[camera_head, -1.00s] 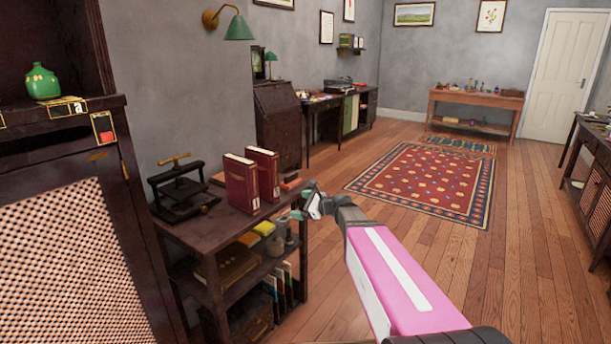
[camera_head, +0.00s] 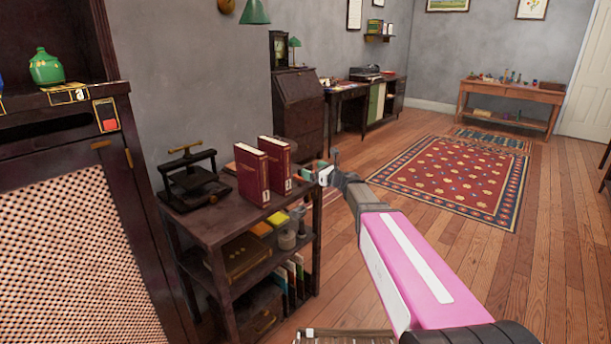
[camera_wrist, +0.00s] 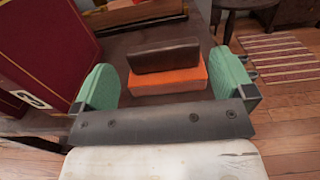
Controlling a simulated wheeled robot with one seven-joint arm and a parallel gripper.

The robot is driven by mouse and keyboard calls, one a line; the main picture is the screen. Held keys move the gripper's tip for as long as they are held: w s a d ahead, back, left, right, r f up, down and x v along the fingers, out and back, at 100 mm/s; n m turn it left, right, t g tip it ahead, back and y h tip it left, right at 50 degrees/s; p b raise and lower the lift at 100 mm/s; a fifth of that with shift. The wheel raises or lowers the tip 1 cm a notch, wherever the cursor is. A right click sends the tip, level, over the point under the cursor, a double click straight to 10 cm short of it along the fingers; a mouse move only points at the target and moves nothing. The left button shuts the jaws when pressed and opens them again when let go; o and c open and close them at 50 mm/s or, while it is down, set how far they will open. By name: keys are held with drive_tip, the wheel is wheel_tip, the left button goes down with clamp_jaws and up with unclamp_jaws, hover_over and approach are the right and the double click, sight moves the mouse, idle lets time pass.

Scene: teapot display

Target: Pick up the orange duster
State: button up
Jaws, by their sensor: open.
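The orange duster (camera_wrist: 167,80) shows in the wrist view as an orange block with a dark brown block along its far side. It lies on the dark shelf top, roughly centred between the pads of my gripper (camera_wrist: 167,86). The green pads are wide apart, one to each side of the duster, and nothing is held. Contact with the duster cannot be told. In the head view my gripper (camera_head: 319,172) is at the right end of the shelf unit, beside the books, and largely hides the duster.
Two dark red books (camera_head: 264,172) stand left of my gripper; one looms close in the wrist view (camera_wrist: 45,55). A black press (camera_head: 193,180) stands farther left on the shelf unit (camera_head: 215,223). Open wooden floor and a red rug (camera_head: 449,178) lie to the right.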

sight(307, 168)
drive_tip(key=x, duration=0.5)
drive_tip(key=shift+d+f, duration=0.1)
drive_tip(key=shift+f, duration=0.1)
drive_tip(key=c, duration=0.6)
drive_tip(key=shift+c, duration=0.2)
wheel_tip(307, 168, up, 10)
drive_tip(key=shift+r, duration=0.1)
